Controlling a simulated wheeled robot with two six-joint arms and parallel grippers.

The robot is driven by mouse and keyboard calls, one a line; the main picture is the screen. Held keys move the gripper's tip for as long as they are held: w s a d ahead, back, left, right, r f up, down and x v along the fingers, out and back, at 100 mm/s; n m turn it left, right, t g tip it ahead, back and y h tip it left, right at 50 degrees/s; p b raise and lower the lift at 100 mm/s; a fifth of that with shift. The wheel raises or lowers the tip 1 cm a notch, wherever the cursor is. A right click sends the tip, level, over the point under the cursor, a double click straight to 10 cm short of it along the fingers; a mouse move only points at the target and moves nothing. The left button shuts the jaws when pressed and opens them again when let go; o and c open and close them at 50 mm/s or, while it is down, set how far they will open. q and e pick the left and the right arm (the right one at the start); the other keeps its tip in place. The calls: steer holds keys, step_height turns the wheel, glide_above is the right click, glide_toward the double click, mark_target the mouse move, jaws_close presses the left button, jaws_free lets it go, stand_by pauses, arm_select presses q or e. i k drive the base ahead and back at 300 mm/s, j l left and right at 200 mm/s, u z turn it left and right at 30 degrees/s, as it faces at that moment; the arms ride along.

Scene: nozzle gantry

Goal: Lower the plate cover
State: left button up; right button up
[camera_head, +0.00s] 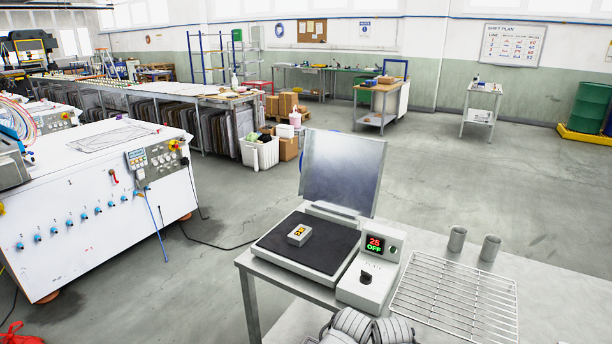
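The plate cover (342,172) is a flat, shiny grey metal panel. It stands raised, nearly upright, along the back edge of the plate unit (298,268). The plate (325,247) is a black square surface in a pale grey housing. A small pale block (299,234) with a yellow and dark marking sits on the plate's left part. A control box (367,285) on the unit's right has a dark knob and a display (375,243) reading 25 and OFF. Neither of my grippers is in view.
The unit stands on a grey table (560,300). A wire rack (455,298) lies to its right, with two metal cups (457,238) (490,248) behind it. Grey ribbed objects (368,327) lie at the front edge, partly cut off. A white machine (90,210) stands at left.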

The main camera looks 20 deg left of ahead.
mark_target(342, 173)
steer(key=u, duration=1.6)
steer(key=i+u, duration=0.35)
steer(key=i, duration=0.35)
steer(key=i+u, duration=0.25)
steer(key=i, duration=1.35)
steer(key=i+l+z, duration=0.15)
steer(key=i+z, duration=1)
steer(key=i+j+z, duration=0.35)
steer(key=i+l+z, duration=0.15)
steer(key=i+z, duration=0.3)
steer(key=i, duration=0.3)
steer(key=i+j+z, duration=0.15)
steer(key=i+z, duration=0.25)
steer(key=i, duration=0.4)
steer(key=i+u, duration=0.15)
steer(key=i, duration=0.7)
steer(key=i+l+u, duration=0.2)
steer(key=i, duration=0.6)
steer(key=i+j+z, duration=0.15)
steer(key=i+z, duration=0.15)
steer(key=z, duration=2.1)
